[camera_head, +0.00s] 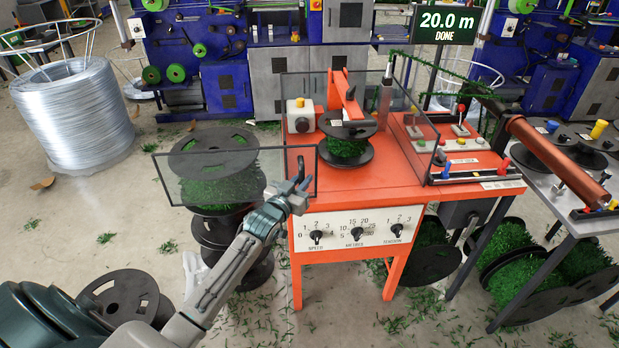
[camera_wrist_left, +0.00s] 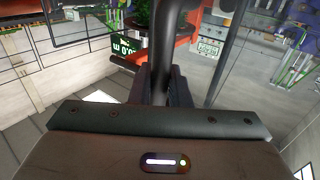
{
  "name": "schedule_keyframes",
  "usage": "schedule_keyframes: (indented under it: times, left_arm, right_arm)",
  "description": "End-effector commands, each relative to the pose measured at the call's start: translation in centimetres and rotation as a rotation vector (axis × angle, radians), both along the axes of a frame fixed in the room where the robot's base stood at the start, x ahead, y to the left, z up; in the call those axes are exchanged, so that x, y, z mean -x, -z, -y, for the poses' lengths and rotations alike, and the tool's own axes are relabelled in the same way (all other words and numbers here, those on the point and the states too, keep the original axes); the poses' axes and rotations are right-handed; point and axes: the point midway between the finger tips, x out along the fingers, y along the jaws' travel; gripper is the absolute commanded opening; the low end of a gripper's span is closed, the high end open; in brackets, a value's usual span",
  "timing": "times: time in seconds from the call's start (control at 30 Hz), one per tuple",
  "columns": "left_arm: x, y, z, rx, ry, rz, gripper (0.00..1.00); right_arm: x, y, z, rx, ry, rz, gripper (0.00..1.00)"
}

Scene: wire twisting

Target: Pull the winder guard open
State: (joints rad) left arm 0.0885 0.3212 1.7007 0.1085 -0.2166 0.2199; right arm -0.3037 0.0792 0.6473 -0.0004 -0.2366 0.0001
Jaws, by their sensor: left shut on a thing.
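The winder guard (camera_head: 232,176) is a clear panel in a thin dark frame. In the head view it stretches from the table's front left corner out to the left, over the stacked spools. Its dark handle (camera_head: 301,167) is near its right end. My left gripper (camera_head: 298,190) is shut on that handle. The wrist view also shows the dark handle (camera_wrist_left: 163,50) between the fingers (camera_wrist_left: 161,85). The orange winder (camera_head: 410,180) holds a black spool (camera_head: 346,152) with green wire, with no panel seen directly in front of it. My right gripper is not in view.
Black spools (camera_head: 225,232) with green wire stand below the guard. A control panel (camera_head: 358,232) with knobs is on the winder's front. A display (camera_head: 446,26) reads "20.0 m DONE". A wire coil (camera_head: 72,118) stands at far left.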

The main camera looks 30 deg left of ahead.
Motion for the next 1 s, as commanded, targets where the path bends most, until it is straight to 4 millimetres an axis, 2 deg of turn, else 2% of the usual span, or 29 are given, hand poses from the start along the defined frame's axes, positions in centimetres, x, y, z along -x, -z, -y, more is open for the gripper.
schedule_keyframes:
  times: [0.43, 0.47, 0.8, 0.87, 1.0]
  left_arm:
    - [0.2, 0.2, -0.2, 0.001, -0.001, -0.003, 0.00]
    - [0.2, 0.2, -0.2, 0.001, -0.001, -0.003, 0.22]
    - [0.4, 0.1, -0.2, -0.001, 0.000, -0.001, 0.22]
    - [0.9, 0.2, -0.2, -0.001, 0.000, -0.001, 0.22]
    - [3.1, 0.3, -0.2, -0.004, 0.001, -0.003, 0.22]
  right_arm:
    - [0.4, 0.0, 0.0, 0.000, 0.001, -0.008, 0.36]
    - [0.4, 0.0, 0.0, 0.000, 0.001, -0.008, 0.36]
    - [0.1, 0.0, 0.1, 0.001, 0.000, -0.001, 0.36]
    - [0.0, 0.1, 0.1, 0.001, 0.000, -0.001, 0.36]
    - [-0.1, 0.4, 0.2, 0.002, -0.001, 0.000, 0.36]
